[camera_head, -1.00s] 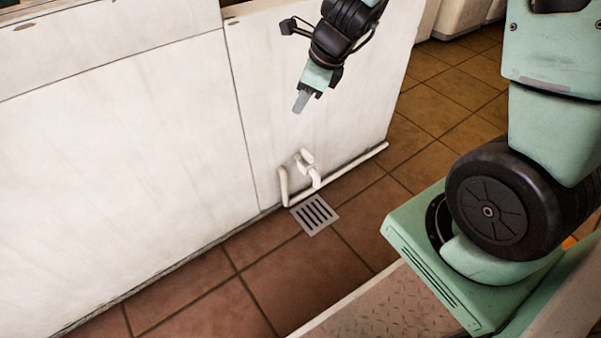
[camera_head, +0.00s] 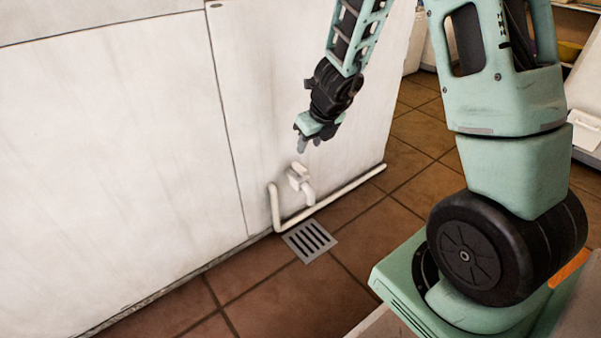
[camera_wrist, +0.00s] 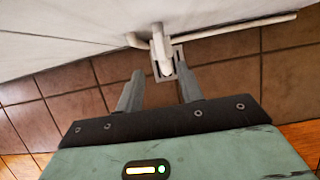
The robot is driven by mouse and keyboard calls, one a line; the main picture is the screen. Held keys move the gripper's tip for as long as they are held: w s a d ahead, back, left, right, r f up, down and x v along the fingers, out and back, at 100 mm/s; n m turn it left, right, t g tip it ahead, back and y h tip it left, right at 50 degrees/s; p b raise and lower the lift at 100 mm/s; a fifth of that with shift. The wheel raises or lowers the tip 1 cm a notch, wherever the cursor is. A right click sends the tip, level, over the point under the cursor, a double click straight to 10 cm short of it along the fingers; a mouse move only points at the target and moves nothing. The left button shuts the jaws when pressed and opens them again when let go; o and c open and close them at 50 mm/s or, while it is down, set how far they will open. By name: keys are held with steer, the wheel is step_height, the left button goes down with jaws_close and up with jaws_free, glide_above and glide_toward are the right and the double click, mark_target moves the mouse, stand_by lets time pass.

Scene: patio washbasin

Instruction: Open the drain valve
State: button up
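The white drain valve (camera_head: 299,176) sticks out low from the white wall panel, with its spout bent down above the floor grate. It also shows in the wrist view (camera_wrist: 160,50), ahead of my fingers and roughly in line with the gap between them. My gripper (camera_head: 310,145) is just above the valve in the head view, pointing down, apart from it. In the wrist view my gripper (camera_wrist: 158,88) has its two grey fingers spread with nothing between them. The valve's handle is small and hard to make out.
A white pipe (camera_head: 333,201) runs along the wall's foot beside the valve, with an upright bend at its left end. A metal drain grate (camera_head: 309,241) is set in the brown tile floor (camera_head: 268,300) below. The floor in front is clear.

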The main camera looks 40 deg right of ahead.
mark_target(300, 166)
steer(key=b+x, duration=0.5)
steer(key=x, duration=0.5)
steer(key=shift+w+f+b, duration=0.1)
steer(key=shift+w+b, duration=0.05)
steer(key=shift+b, duration=0.25)
jaws_close()
